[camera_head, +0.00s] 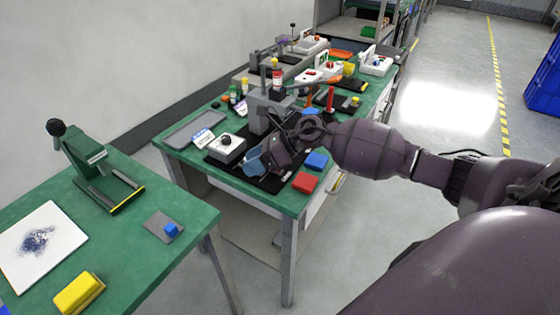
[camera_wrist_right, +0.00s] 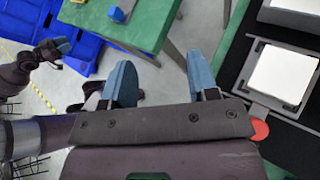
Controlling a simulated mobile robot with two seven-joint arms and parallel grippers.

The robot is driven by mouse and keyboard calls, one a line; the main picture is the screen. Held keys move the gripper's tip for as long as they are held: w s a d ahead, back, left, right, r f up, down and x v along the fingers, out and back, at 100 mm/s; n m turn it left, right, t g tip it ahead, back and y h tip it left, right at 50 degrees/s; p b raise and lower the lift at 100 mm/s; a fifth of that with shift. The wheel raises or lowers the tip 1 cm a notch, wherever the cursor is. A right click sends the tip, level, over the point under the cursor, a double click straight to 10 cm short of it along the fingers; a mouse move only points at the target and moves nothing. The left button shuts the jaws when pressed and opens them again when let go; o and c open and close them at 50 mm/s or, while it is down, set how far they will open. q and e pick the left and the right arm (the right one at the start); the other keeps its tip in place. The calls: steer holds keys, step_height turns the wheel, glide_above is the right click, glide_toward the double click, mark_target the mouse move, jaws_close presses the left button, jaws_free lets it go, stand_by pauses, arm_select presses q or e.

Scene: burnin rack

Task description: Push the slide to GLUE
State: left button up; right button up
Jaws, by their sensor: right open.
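My right gripper (camera_head: 262,163) is over the black mat on the middle green table. In the right wrist view, its two blue fingers (camera_wrist_right: 160,66) are spread apart with nothing between them. That view shows a grey sliding plate with a white square (camera_wrist_right: 283,75) on a dark track, and a red round knob (camera_wrist_right: 260,130) beside the gripper's body. This may be the slide; no GLUE lettering can be read. In the head view the gripper and arm hide that area. My left gripper (camera_wrist_right: 57,50) seems to show small at the wrist view's left; its jaws are unclear.
A grey post fixture (camera_head: 262,112) stands behind the gripper. A white box with a black knob (camera_head: 226,148), a blue block (camera_head: 317,160) and a red block (camera_head: 305,183) are close by. A green press (camera_head: 95,165) stands on the left table. A floor gap separates the tables.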

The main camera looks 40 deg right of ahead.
steer(key=w+d+r+n+g+h, duration=0.2)
steer(key=d+n+g+h, duration=0.35)
steer(key=d, duration=0.85)
steer(key=shift+m+t+h, duration=0.55)
steer(key=shift+t+h, duration=0.2)
steer(key=shift+t, duration=0.1)
steer(key=x, duration=1)
steer(key=shift+s+a+f+b, duration=0.1)
steer(key=shift+s+b, duration=0.1)
steer(key=shift+b, duration=0.1)
jaws_close()
